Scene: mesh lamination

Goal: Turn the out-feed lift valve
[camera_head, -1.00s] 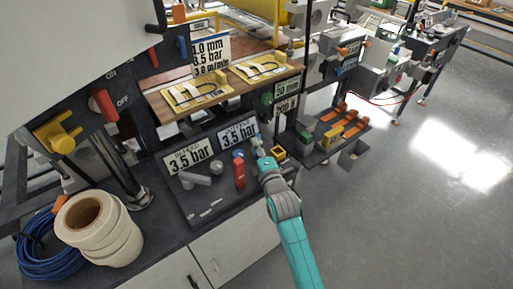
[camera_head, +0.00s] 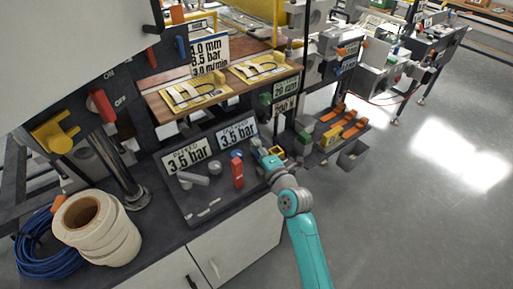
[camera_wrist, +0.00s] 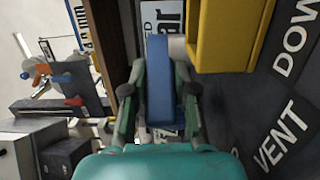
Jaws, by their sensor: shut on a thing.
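In the wrist view my gripper (camera_wrist: 158,118) has its two dark green fingers on either side of a blue lever (camera_wrist: 160,80) and is shut on it. A yellow block (camera_wrist: 222,38) sits just right of the lever, with the words DOWN and VENT on the dark panel beside it. In the head view my gripper (camera_head: 266,155) is at the right end of the dark bench panel, next to the yellow block (camera_head: 277,151). There the blue lever is hidden or too small to make out. The valve's mount is hidden.
A grey cylinder (camera_head: 193,178) lies farther left. A tape roll (camera_head: 98,228) and blue cable (camera_head: 45,245) are at the left. Open floor lies right.

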